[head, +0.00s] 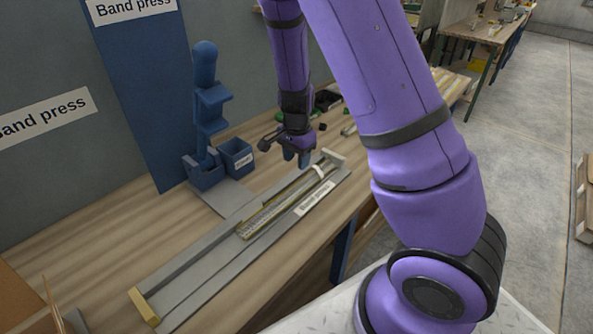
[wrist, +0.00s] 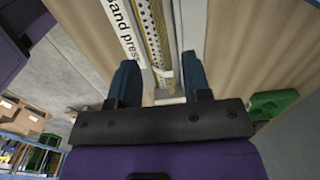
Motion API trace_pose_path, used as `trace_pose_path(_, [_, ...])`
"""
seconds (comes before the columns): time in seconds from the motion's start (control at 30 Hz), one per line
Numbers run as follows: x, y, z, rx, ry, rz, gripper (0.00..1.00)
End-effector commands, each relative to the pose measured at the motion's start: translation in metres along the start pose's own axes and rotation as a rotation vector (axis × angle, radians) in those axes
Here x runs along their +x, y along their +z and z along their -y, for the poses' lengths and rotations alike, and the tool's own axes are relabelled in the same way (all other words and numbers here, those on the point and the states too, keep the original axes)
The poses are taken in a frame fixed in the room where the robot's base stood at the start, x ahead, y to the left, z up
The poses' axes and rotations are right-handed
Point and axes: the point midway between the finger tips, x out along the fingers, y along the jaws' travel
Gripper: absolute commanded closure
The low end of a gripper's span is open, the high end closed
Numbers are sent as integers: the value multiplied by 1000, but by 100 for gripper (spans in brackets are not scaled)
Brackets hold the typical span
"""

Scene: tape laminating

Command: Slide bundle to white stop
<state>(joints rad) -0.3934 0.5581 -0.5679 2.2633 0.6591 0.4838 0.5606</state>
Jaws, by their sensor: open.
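The bundle (head: 272,213) is a long, thin set of yellowish and grey speckled strips. It lies lengthwise in the grey channel of the band press (head: 190,283), with a pale band (head: 318,171) near its far end. The white stop (head: 333,157) is a pale block across the far end of the channel. My gripper (head: 296,160) is open, with blue fingers pointing down, beside or above the bundle's far part. In the wrist view the bundle (wrist: 153,35) runs between the two spread fingers (wrist: 160,82). I cannot tell the exact gap between bundle and stop.
A yellow block (head: 144,306) closes the near end of the channel. A blue upright press (head: 208,110) and a small blue bin (head: 236,157) stand behind it. A green item (wrist: 275,104) lies beside the fixture.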

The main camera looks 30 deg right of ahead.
Motion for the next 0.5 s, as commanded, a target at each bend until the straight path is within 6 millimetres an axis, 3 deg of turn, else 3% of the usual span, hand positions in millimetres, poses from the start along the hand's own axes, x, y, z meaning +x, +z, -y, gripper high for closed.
trace_pose_path(0.2, [-23,0,0,-1,-2,0,56])
trace_pose_path(0.5, [-27,0,0,1,0,0,56])
